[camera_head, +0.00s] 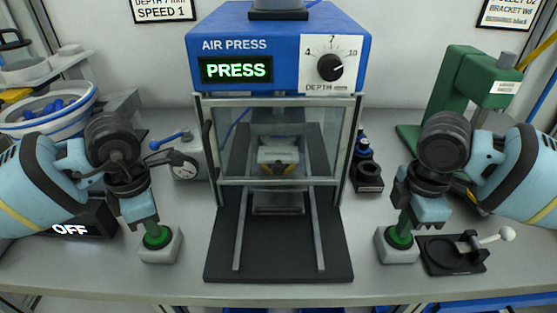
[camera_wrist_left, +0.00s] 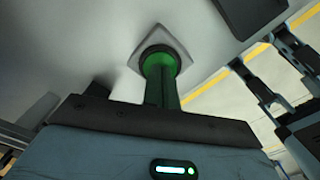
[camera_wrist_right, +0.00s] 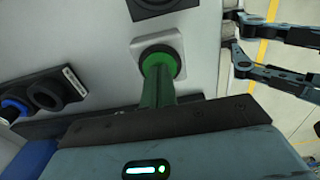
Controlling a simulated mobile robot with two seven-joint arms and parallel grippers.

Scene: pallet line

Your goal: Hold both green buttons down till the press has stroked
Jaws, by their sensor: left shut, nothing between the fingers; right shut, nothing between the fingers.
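The left green button (camera_head: 157,237) sits on a pale square base (camera_head: 160,251) left of the press. My left gripper (camera_head: 151,226) is shut and points down with its fingertips at the button's top; the button also shows in the left wrist view (camera_wrist_left: 158,57). The right green button (camera_head: 400,238) sits on a matching base (camera_head: 397,255). My right gripper (camera_head: 404,226) is shut with its tips at that button, which also shows in the right wrist view (camera_wrist_right: 160,57). The blue air press (camera_head: 277,45) has its display (camera_head: 236,70) lit "PRESS". Its clear guard is down over a workpiece (camera_head: 278,158).
A dial gauge (camera_head: 184,165) stands left of the press, and a black holder (camera_head: 368,178) stands right of it. A black fixture with a white-knobbed lever (camera_head: 455,253) is close beside the right button. A sign reads "OFF" (camera_head: 70,229) at left. A green arbor press (camera_head: 460,90) stands behind at right.

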